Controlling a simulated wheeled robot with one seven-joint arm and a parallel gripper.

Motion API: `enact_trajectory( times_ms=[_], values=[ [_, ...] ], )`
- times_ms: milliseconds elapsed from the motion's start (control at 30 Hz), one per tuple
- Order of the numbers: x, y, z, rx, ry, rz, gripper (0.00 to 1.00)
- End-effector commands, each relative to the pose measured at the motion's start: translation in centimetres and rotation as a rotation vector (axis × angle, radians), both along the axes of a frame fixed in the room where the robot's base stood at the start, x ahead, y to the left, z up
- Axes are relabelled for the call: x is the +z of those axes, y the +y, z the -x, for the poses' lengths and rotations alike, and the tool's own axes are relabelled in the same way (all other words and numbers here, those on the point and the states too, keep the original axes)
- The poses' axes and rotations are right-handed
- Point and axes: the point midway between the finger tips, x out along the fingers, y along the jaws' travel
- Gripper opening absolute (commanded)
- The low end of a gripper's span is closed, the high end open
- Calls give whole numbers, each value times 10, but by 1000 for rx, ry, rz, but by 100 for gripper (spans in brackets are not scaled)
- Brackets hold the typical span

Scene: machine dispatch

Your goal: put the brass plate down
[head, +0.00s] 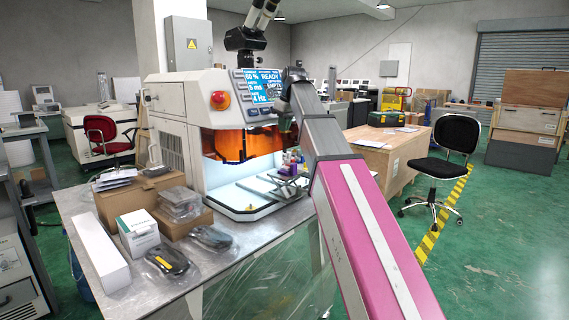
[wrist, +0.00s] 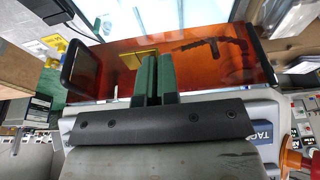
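The brass plate (wrist: 132,58) shows in the wrist view as a flat yellow piece at the tips of my gripper, mostly on their left side. My gripper (wrist: 159,72) has two green fingers, close together with only a narrow gap; they look shut on the plate, though the contact itself is hidden. In the head view my pink and grey arm reaches toward the white machine (head: 178,135) and its lit bay (head: 235,196). The fingers are hard to make out there. The machine's screen (head: 264,86) reads READY and EMPTY.
The machine's orange see-through shield (head: 225,145) spans the bay front and lies close behind the fingers in the wrist view (wrist: 215,65). Cardboard boxes (head: 128,195), a white box (head: 138,230) and bagged parts (head: 182,203) crowd the metal bench (head: 150,290) at left. A chair (head: 445,150) stands at right.

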Motion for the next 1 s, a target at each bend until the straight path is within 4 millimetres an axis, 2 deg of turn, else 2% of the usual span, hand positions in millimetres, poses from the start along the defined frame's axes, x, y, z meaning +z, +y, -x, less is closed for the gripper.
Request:
enact_trajectory(
  times_ms=[100, 333, 433, 667, 900, 1000],
  values=[
    [-31, -1, 3, -1, 2, 1, 0],
    [-79, 0, 2, -2, 1, 0, 0],
    [-91, 0, 1, -2, 0, 0, 0],
    [-104, 0, 0, -2, 0, 0, 0],
    [-133, 0, 1, -2, 1, 0, 0],
    [-136, 0, 0, -2, -1, 0, 0]
  ],
)
